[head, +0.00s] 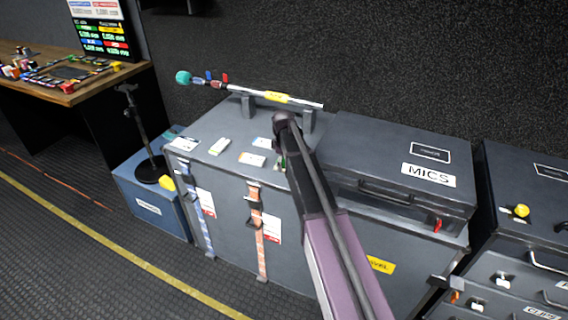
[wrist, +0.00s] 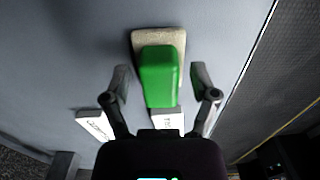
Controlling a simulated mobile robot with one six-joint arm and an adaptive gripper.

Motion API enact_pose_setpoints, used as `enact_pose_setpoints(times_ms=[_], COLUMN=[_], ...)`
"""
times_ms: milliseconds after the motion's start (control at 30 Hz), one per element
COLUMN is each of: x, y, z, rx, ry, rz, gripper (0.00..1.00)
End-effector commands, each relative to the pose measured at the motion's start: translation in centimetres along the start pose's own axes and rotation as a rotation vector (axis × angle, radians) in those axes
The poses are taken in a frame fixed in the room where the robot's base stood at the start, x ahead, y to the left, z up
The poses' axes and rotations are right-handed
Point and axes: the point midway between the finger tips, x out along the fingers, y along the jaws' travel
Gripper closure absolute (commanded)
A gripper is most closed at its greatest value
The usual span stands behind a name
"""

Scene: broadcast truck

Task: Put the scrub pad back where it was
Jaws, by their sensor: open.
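The scrub pad (wrist: 158,75) shows in the wrist view as a green block on a beige base, on the grey case top (wrist: 60,60). In the head view only a bit of green (head: 283,163) shows beside my arm, which hides the rest. My gripper (wrist: 160,80) is open, with one finger on each side of the green block. I see a gap on both sides, and nothing is held. In the head view my arm mostly hides the gripper.
White cards (head: 219,146) lie on the case top (head: 205,126), near the pad. Behind is a microphone pole (head: 306,103) on two stands. The MICS case (head: 390,140) stands to the right. A blue box (head: 150,205) with a black stand (head: 140,130) is on the left.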

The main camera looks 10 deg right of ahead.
Motion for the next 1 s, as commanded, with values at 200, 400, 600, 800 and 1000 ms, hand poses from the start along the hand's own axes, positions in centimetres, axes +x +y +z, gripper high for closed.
enact_pose_setpoints(times_ms=[200, 400, 600, 800, 1000], x=[-0.1, -0.7, -2.0, -3.7, -5.3], y=[0.0, 0.0, 0.0, 0.0, 0.0], z=[0.0, 0.0, 0.0, 0.0, 0.0], rx=[0.0, 0.0, 0.0, 0.0, 0.0], ry=[0.0, 0.0, 0.0, 0.0, 0.0], rz=[0.0, 0.0, 0.0, 0.0, 0.0], gripper=[0.24, 0.24, 0.24, 0.24, 0.24])
